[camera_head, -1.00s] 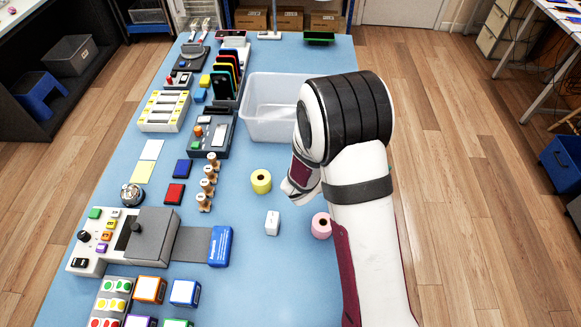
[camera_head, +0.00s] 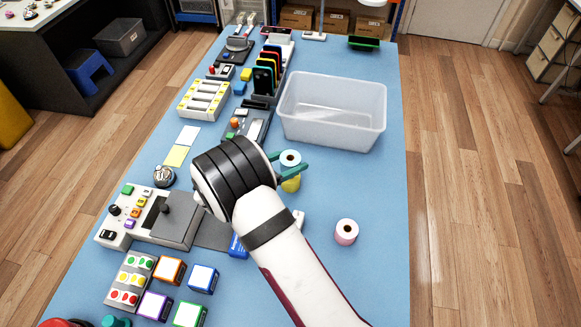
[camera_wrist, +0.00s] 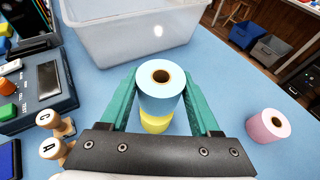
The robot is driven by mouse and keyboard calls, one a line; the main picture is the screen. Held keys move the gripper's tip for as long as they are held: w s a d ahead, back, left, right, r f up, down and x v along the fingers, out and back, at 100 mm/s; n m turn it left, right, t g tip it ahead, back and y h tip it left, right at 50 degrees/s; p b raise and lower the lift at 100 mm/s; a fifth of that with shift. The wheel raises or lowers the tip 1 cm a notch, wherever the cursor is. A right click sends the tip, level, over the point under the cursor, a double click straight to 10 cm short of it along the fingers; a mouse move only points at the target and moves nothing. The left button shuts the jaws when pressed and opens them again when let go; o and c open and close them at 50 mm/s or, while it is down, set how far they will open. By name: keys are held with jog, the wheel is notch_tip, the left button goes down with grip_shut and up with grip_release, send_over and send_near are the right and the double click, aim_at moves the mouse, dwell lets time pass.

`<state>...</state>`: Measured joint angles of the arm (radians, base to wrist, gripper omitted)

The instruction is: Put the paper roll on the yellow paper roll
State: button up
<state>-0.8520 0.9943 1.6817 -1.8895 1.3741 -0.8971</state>
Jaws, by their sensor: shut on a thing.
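A light blue paper roll (camera_wrist: 161,97) is upright between the green fingers of my gripper (camera_wrist: 162,92), which is shut on it. The blue roll also shows in the head view (camera_head: 290,158), directly above the yellow paper roll (camera_head: 291,183). In the wrist view the yellow roll (camera_wrist: 156,123) shows just under the blue one, partly hidden by it. I cannot tell whether the two rolls touch. A pink paper roll (camera_head: 346,232) stands apart on the table to the right, and it also shows in the wrist view (camera_wrist: 268,125).
A clear plastic bin (camera_head: 332,112) stands behind the rolls. Wooden stamps (camera_wrist: 52,135) and a grey device (camera_wrist: 38,88) are left of my gripper in the wrist view. A control box (camera_head: 150,218) is at the left. The table's right side (camera_head: 390,190) is clear.

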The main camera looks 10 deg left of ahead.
jog(key=shift+f, duration=1.4)
jog(key=shift+f, duration=0.15)
jog(key=o, duration=1.4)
